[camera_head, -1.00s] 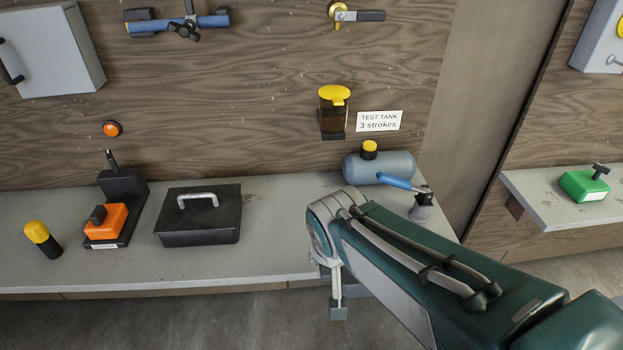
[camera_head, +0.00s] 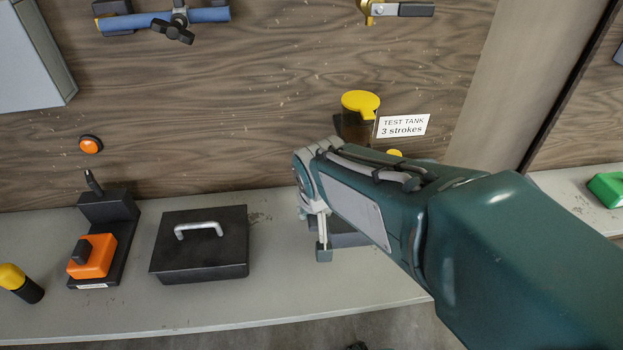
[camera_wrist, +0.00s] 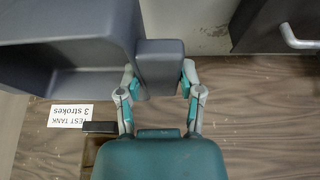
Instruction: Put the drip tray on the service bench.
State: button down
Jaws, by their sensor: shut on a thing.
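The drip tray (camera_wrist: 62,78) is a dark grey, shallow box with raised walls, seen in the wrist view at the upper left. My gripper (camera_wrist: 162,80) is shut on the block-shaped grip at its end, one finger on each side. In the head view the tray (camera_head: 350,240) is mostly hidden behind my arm, and my gripper (camera_head: 322,238) shows over the right part of the service bench (camera_head: 270,300). I cannot tell whether the tray touches the bench top.
A black lidded box (camera_head: 200,255) with a silver handle stands left of my gripper. Further left are an orange-and-black device (camera_head: 93,255) and a yellow-capped cylinder (camera_head: 22,285). A yellow-lidded container (camera_head: 360,105) and a test tank sign (camera_head: 403,125) are on the wall behind.

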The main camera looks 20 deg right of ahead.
jog(key=w+d+f, duration=0.1)
jog(key=w+d, duration=0.1)
jog(key=w, duration=0.4)
jog(key=w+d+f, duration=0.2)
jog(key=w, duration=0.5)
jog(key=shift+f, duration=0.25)
jog(key=shift+f, duration=0.1)
jog(key=shift+c, duration=1.3)
grip_release()
jog(key=shift+s, duration=0.1)
